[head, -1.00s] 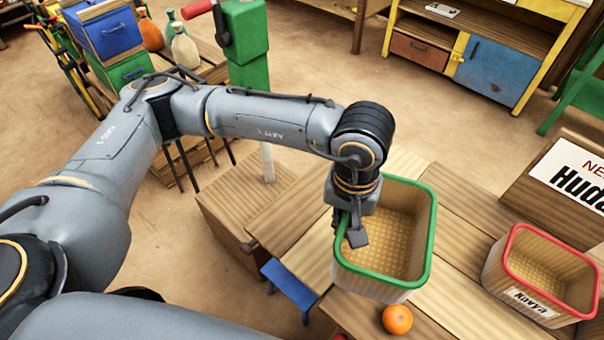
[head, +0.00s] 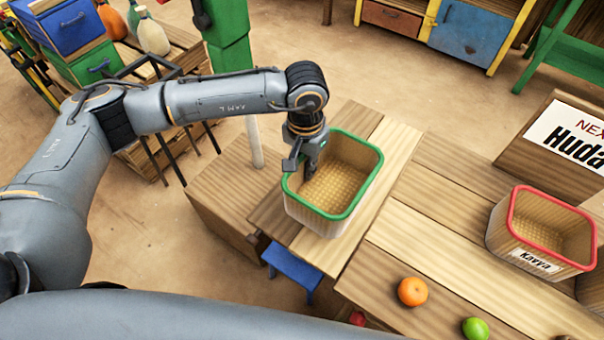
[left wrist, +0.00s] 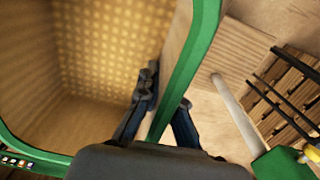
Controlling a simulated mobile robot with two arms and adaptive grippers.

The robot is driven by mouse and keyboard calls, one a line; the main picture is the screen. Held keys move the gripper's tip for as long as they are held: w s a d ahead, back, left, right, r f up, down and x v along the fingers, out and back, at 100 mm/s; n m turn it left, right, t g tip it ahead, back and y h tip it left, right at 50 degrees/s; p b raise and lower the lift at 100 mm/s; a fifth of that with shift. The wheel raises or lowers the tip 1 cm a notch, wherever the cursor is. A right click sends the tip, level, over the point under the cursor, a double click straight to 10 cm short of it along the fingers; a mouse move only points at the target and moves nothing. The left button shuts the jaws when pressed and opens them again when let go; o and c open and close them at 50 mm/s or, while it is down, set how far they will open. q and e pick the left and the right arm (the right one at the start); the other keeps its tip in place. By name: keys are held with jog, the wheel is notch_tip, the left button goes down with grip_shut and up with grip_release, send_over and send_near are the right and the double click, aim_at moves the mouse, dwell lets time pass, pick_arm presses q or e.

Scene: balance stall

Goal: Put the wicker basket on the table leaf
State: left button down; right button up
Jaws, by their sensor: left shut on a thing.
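The wicker basket (head: 318,212) has a green rim and a woven inside that looks empty. My left gripper (head: 305,165) is shut on its left rim wall. In the left wrist view, the fingers (left wrist: 160,115) straddle the green rim (left wrist: 185,75), one inside and one outside the basket (left wrist: 90,70). The basket is upright over the table leaf (head: 398,150), the plank section at the table's left end. I cannot tell whether its bottom touches the leaf. The basket hides the middle of the leaf. My right gripper is not in view.
A red-rimmed basket (head: 528,262) labelled Kavya stands on the table at the right. An orange (head: 412,291) and a green fruit (head: 475,328) lie near the front. A sign (head: 565,140) stands behind. A wooden box (head: 225,210) and blue stool (head: 292,270) are left of the leaf.

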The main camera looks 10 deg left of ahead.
pick_arm(q)
jog(key=w+f, duration=0.1)
jog(key=w+a+f+b, duration=0.1)
jog(key=f, duration=0.1)
jog(key=shift+a, duration=0.1)
jog(key=f, duration=0.3)
jog(key=shift+w+a+f, duration=0.15)
jog(key=shift+w+f, duration=0.05)
jog(key=c, duration=2)
grip_release()
jog(key=shift+f+b, duration=0.15)
jog(key=shift+b, duration=0.35)
jog(key=o, duration=0.5)
